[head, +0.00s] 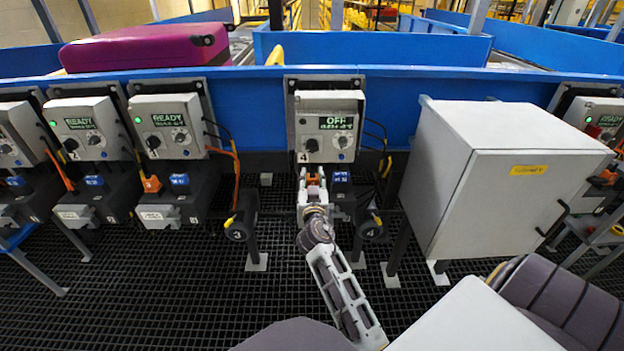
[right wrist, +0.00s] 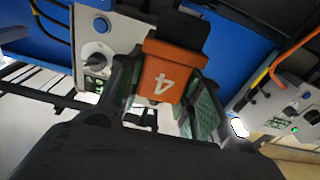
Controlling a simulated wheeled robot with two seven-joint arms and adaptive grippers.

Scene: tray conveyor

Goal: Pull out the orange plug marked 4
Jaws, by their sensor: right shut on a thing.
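The orange plug marked 4 (right wrist: 165,75) fills the middle of the right wrist view, with its number upside down. My right gripper (right wrist: 165,95) is shut on this plug, with one finger on each side. In the head view the orange plug (head: 313,190) shows small between the fingers of my right gripper (head: 313,196), below the control box labelled 4 (head: 330,105). The box display reads OFF. A black part adjoins the plug's far end in the wrist view; I cannot tell whether the plug is still seated. My left gripper is not in view.
A blue connector (head: 340,178) is just right of the plug. Black holders marked 3 (head: 241,228) and 4 (head: 373,228) flank the station. A grey cabinet (head: 500,180) stands close on the right. READY boxes (head: 170,120) line the left. Black grating floor (head: 150,290) is open in front.

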